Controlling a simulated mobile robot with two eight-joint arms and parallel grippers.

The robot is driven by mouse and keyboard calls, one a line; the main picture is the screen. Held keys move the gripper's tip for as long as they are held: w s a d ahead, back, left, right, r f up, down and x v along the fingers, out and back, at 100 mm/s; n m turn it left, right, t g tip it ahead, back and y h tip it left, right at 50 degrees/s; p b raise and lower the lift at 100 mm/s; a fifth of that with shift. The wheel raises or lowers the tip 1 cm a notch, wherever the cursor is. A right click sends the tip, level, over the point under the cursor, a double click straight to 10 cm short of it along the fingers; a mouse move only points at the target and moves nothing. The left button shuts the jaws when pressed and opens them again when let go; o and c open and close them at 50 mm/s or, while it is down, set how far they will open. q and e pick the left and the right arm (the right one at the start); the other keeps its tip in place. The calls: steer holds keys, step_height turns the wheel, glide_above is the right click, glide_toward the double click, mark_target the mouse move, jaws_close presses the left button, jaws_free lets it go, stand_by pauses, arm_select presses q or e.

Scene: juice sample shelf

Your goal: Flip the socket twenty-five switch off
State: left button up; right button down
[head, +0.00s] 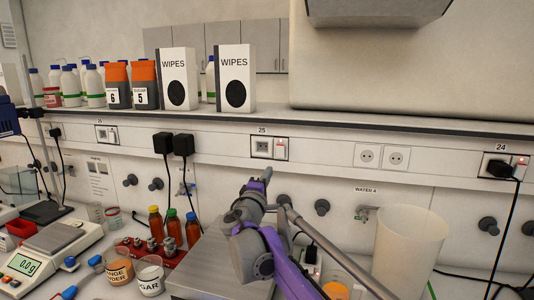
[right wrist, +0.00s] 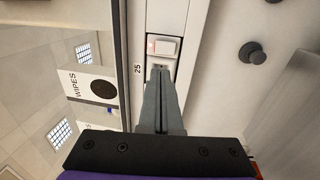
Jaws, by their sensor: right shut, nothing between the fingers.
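The socket twenty-five panel (head: 262,146) is on the wall rail under the label 25, with its white rocker switch (head: 281,149) at the right end. In the right wrist view the switch (right wrist: 164,48) shows a faint reddish patch at its left side. My right gripper (head: 267,172) is shut and empty, just below the panel in the head view. In the right wrist view its closed fingertips (right wrist: 160,70) point at the panel and end just short of the switch. I cannot tell whether they touch the panel. My left gripper is not in view.
Two black plugs (head: 183,145) hang left of the panel. Socket 24 (head: 495,165) at the right has a plug and a red-lit switch. Wipes boxes (head: 235,77) stand on the shelf above. Bottles (head: 173,228) and a large beaker (head: 408,245) stand on the bench below.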

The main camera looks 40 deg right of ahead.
mark_target(282, 149)
steer(key=shift+s, duration=0.1)
steer(key=shift+r, duration=0.1)
